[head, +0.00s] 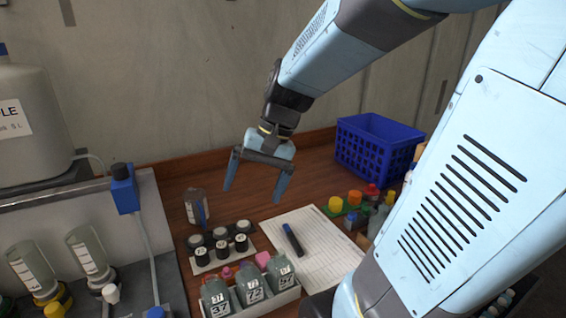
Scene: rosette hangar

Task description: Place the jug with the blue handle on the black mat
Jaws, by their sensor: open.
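A clear jug with a blue handle (193,206) stands upright on the wooden bench, left of centre in the head view. Its blue handle faces the camera, toward the right side of the jug. My gripper (253,195) is open and empty, with its fingers pointing down. It hangs above the bench, to the right of the jug and apart from it. I cannot make out a black mat for certain in this view; my arm covers the right side.
Dark-capped vials (220,243) stand in a white rack before the jug. Numbered bottles (249,287) fill a white tray nearer. A marker (292,239) lies on lined paper (317,248). A blue crate (378,147) stands at the back right. A grey unit (146,192) borders the left.

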